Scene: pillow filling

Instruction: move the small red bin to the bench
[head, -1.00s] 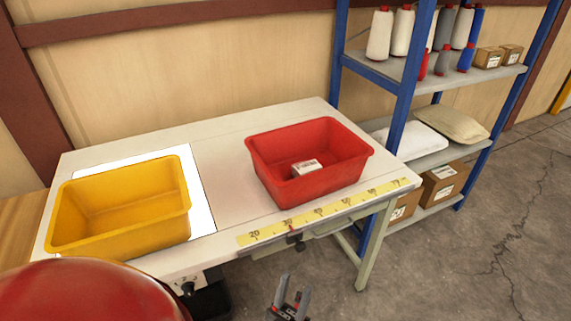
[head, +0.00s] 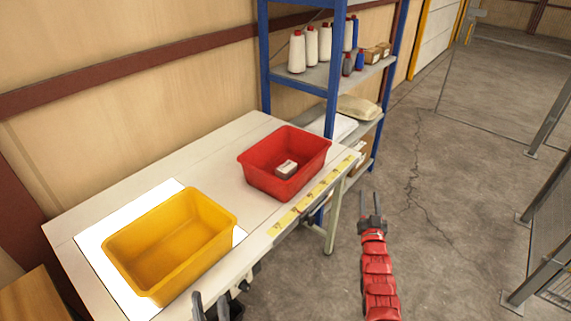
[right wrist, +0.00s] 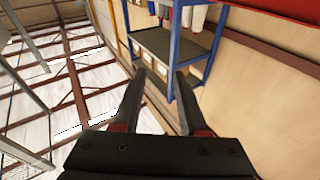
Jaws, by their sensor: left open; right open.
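The red bin (head: 264,180) stands upright at the right end of the white-topped bench (head: 210,165). A small white box (head: 286,169) lies inside it. My left gripper (head: 211,306) is at the bottom edge of the head view, in front of the bench and apart from the red bin. Its jaws are open and its arm is out of frame. My right gripper (head: 372,216) is open and empty over the floor, to the right of the bench end. Its open fingers also show in the right wrist view (right wrist: 160,76), with nothing between them.
A yellow bin (head: 150,280) stands on a bright white panel at the bench's left. A yellow ruler strip (head: 310,200) runs along the front edge. A blue shelf rack (head: 333,85) with spools and boxes stands behind. Floor at right is clear up to a mesh fence (head: 545,230).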

